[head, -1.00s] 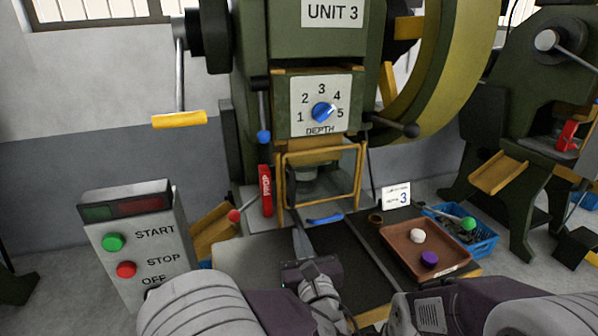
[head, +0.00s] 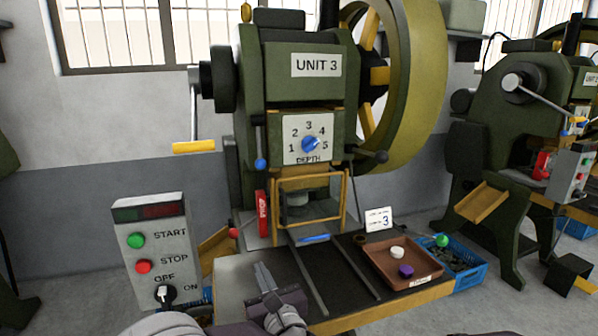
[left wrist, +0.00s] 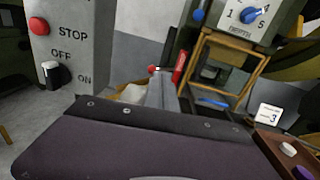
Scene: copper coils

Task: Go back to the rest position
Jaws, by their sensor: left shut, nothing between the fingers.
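My left gripper (head: 266,277) is at the bottom middle of the head view, in front of the press and over the near left part of its table. Its fingers are together with nothing between them; they also show in the left wrist view (left wrist: 162,90), pointing toward the press. My right gripper is not in view. The green press (head: 290,85), marked UNIT 3, stands ahead with its depth dial (head: 311,144) and yellow guard frame (head: 309,178).
A control box (head: 153,232) with green and red buttons stands at the left. A brown tray (head: 387,274) with a white and a purple piece lies right on the press table (head: 318,306). A blue crate (head: 467,281) stands beyond it. Another press (head: 500,135) stands at the right.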

